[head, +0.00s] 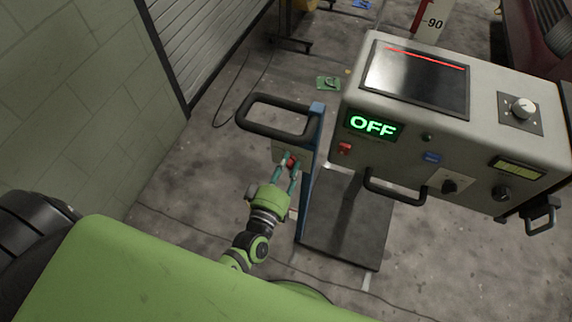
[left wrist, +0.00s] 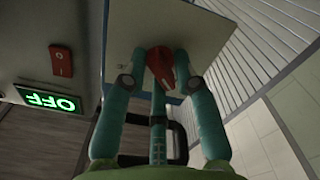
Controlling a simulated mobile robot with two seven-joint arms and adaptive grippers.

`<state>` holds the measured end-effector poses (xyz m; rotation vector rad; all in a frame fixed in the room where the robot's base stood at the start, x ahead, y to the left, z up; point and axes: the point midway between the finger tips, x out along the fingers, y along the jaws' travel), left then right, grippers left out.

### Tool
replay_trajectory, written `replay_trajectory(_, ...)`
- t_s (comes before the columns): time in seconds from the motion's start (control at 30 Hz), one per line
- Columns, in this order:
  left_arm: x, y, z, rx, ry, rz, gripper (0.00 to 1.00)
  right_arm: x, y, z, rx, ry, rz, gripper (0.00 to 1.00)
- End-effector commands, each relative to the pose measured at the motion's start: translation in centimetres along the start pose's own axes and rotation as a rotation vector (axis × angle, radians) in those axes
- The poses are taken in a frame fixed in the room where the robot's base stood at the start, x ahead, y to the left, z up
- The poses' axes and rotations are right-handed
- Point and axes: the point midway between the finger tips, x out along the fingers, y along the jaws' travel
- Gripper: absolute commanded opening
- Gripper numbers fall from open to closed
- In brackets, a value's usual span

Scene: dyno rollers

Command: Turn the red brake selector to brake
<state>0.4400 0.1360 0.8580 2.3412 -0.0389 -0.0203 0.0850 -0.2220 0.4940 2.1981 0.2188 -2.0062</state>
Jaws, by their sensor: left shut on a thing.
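The red brake selector (left wrist: 159,65) is a small red knob on a pale plate (left wrist: 190,22) in the left wrist view. In the head view the selector (head: 291,162) shows small between the fingers, partly hidden by them. My left gripper (left wrist: 160,80) has its teal fingers on either side of the selector and is shut on it. In the head view the left gripper (head: 292,168) reaches up to the plate beside the blue post. The marks on the plate cannot be read. My right gripper is not in either view.
A grey console (head: 460,120) with a dark screen, knobs and a green OFF display (head: 373,125) stands to the right. A blue post (head: 309,180) with a black handle (head: 262,101) is close to my left gripper. A block wall (head: 70,90) lies left.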

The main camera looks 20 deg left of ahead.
Motion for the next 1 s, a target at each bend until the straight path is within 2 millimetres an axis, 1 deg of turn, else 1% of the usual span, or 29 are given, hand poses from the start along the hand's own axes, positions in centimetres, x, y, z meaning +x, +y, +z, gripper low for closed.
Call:
replay_trajectory(0.03,0.0,0.3,0.3,-0.008,-0.006,0.004,0.0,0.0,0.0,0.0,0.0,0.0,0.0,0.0)
replay_trajectory(0.23,0.0,0.4,0.2,-0.008,-0.005,0.005,0.0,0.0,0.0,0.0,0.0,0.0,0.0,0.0)
replay_trajectory(0.27,0.0,0.4,0.2,-0.008,-0.004,0.005,0.41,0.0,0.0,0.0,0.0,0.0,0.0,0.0)
replay_trajectory(0.3,0.0,0.4,0.2,-0.008,-0.004,0.005,0.44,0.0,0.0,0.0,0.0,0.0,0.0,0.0)
replay_trajectory(0.57,0.0,0.2,0.1,-0.004,0.0,0.003,0.44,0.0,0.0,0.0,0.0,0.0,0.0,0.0)
replay_trajectory(0.67,-0.4,0.1,0.1,-0.003,-0.001,0.002,0.44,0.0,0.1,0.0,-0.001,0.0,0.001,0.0)
replay_trajectory(0.77,-1.5,0.1,0.1,-0.003,-0.002,0.001,0.44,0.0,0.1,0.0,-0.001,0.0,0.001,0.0)
replay_trajectory(0.87,-3.5,0.1,0.2,-0.003,-0.004,-0.001,0.44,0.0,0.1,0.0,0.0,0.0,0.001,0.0)
replay_trajectory(1.0,-6.6,0.2,0.2,-0.002,-0.004,0.001,0.44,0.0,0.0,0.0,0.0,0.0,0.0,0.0)
